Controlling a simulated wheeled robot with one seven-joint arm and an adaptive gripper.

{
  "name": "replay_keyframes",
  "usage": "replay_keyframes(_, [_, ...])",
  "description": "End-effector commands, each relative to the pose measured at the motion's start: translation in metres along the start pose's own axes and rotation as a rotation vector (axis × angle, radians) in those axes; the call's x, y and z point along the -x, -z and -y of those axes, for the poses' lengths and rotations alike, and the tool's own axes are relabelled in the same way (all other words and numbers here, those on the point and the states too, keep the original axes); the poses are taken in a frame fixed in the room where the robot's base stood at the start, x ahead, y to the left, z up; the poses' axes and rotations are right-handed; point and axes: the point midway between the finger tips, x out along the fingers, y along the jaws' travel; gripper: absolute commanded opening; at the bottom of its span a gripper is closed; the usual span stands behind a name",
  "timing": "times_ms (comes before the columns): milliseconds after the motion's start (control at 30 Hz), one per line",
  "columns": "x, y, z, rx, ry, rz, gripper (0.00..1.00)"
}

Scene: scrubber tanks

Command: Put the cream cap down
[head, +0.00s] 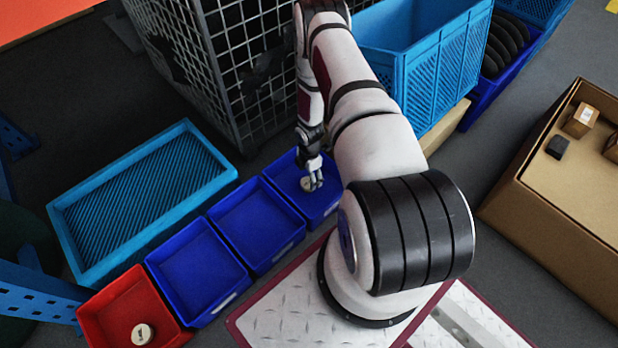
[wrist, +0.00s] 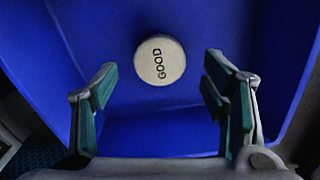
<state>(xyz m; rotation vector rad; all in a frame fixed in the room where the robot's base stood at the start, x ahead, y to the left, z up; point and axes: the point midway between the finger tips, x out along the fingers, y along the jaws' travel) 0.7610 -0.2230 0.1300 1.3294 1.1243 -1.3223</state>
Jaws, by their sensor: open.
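A round cream cap (wrist: 160,61) marked "GOOD" lies on the floor of a dark blue bin (wrist: 205,140) in the wrist view. In the head view this cap (head: 306,184) shows in the blue bin (head: 322,222) farthest from the red one, partly hidden by my fingers. My gripper (head: 315,184) is over that bin. In the wrist view my gripper (wrist: 160,95) is open, with its fingers wide apart. The cap lies beyond the fingertips, between their lines, and nothing is held. A second cream cap (head: 142,334) lies in the red bin (head: 105,308).
Two more blue bins, one in the middle (head: 250,222) and one beside the red bin (head: 198,272), are empty. A light blue crate (head: 75,238) lies left of the row. A wire cage (head: 235,75) and a tall blue crate (head: 440,60) stand close behind my gripper.

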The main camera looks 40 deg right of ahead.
Motion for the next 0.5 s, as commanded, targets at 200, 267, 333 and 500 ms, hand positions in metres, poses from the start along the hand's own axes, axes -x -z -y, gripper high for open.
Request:
replay_keyframes(200, [0.054,-0.001,-0.001,0.000,-0.001,0.001,0.67])
replay_keyframes(267, [0.065,-0.001,-0.001,0.000,-0.002,0.001,0.67])
replay_keyframes(333, [0.076,0.000,0.000,0.001,-0.001,0.000,0.67])
replay_keyframes(500, [0.093,0.000,0.000,0.000,-0.001,0.000,0.67])
